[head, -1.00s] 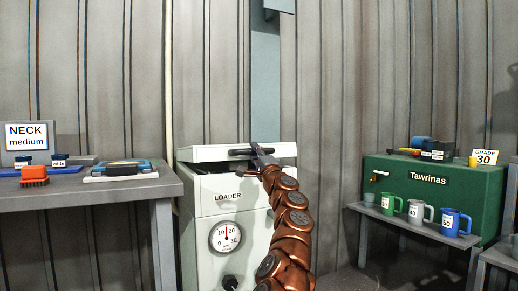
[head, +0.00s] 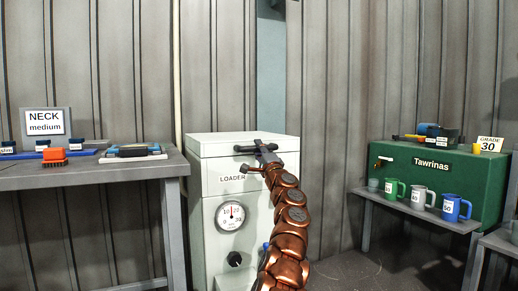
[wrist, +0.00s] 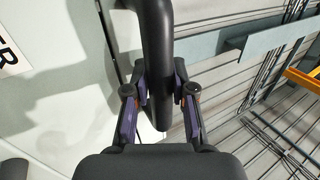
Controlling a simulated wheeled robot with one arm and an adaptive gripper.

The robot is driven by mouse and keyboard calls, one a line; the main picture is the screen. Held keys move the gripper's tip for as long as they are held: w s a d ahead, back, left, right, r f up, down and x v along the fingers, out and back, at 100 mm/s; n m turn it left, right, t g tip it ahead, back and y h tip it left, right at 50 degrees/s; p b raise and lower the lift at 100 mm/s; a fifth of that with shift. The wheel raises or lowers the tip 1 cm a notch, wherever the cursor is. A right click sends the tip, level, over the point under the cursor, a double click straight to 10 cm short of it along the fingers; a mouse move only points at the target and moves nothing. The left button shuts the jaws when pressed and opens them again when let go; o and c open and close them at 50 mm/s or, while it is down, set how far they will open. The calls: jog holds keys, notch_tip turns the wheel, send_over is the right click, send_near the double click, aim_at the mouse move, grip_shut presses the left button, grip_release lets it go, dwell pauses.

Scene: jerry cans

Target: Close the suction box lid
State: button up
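The suction box is a pale cabinet marked LOADER (head: 212,191) with a round gauge on its front. Its lid (head: 222,142) lies level on top, with only a thin seam line at the front. A black bar handle (head: 243,149) runs along the lid's front edge; it also shows large in the wrist view (wrist: 157,30). My gripper (head: 262,151) is at this handle. In the wrist view, my gripper's two purple-padded fingers (wrist: 160,80) are on either side of the handle and look pressed against it. The rear of the lid is hidden.
A grey table (head: 100,176) with a NECK medium sign (head: 44,122) stands to the left. On the right, a green Tawrinas box (head: 440,180) stands behind a shelf of mugs (head: 421,198). A corrugated wall is close behind the cabinet.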

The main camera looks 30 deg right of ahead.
jog(key=o, duration=0.5)
jog(key=shift+c, duration=0.2)
jog(key=shift+r, duration=0.15)
jog(key=shift+s+d+r, duration=0.1)
jog(key=shift+r, duration=2.4)
jog(key=shift+s+d+r, duration=0.1)
jog(key=shift+r, duration=2.4)
jog(key=shift+a, duration=0.15)
jog(key=s+f+b, duration=0.2)
jog(key=s+f, duration=0.1)
jog(key=f, duration=0.5)
jog(key=shift+s+a+f+b, duration=0.15)
jog(key=shift+f+b, duration=0.1)
jog(key=shift+b, duration=0.1)
